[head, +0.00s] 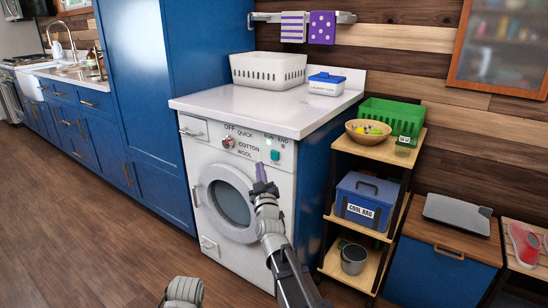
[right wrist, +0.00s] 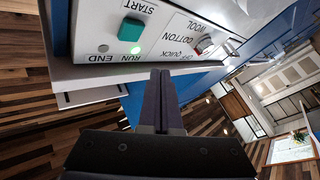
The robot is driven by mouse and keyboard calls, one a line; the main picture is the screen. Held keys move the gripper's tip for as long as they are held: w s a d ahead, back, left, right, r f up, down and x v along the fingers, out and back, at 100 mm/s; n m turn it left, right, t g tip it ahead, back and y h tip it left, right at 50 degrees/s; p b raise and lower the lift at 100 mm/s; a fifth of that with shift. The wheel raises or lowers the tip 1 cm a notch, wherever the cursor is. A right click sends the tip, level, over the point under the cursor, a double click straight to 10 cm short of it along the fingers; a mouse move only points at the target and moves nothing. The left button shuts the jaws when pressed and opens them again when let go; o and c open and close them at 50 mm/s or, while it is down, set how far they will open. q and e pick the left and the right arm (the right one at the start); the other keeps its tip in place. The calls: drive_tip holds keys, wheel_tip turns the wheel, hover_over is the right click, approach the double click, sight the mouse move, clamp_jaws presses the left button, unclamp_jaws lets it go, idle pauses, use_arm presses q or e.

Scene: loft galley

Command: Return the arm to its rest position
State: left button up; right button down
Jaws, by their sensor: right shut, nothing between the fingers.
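My right gripper (head: 260,172) is in front of the white washing machine (head: 205,160), with its fingers pointing at the front near the control panel. In the right wrist view its two dark fingers (right wrist: 160,85) lie together, with nothing between them. The green start button (head: 275,155) is just above and right of the fingertips in the head view. It also shows in the right wrist view (right wrist: 131,29), apart from the fingers. The red-marked dial (head: 227,142) is on the panel's left. The RUN lamp (right wrist: 123,124) glows green. My left gripper is not visible.
The washer door (head: 232,203) looks closed. A white basket (head: 268,70) and a laundry box (head: 327,84) stand on the counter (head: 250,105). A shelf cart (head: 380,150) with a cool bag (head: 366,200) stands to the right. The wooden floor (head: 100,230) at the left is clear.

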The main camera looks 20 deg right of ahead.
drive_tip(key=s+a+f+n+g+y, duration=0.1)
drive_tip(key=s+a+f+g+y, duration=0.3)
drive_tip(key=a+f, duration=0.5)
drive_tip(key=s+a+f+n+g+y, duration=0.1)
drive_tip(key=s+a+f+g+y, duration=0.1)
drive_tip(key=s+a+f+g, duration=0.6)
drive_tip(key=s+f+m+g+h, duration=0.1)
drive_tip(key=s+f+g, duration=0.25)
drive_tip(key=s, duration=0.35)
drive_tip(key=s+d+f+g+h, duration=0.1)
drive_tip(key=s+f+g+h, duration=0.2)
drive_tip(key=s, duration=0.4)
drive_tip(key=s+f+m+g, duration=0.1)
drive_tip(key=s+f+g, duration=0.2)
drive_tip(key=s+f, duration=0.35)
wheel_tip(320, 180, up, 39)
drive_tip(key=s+p, duration=0.1)
drive_tip(key=p, duration=3.6)
drive_tip(key=shift+s+d, duration=0.15)
drive_tip(key=shift+s, duration=0.2)
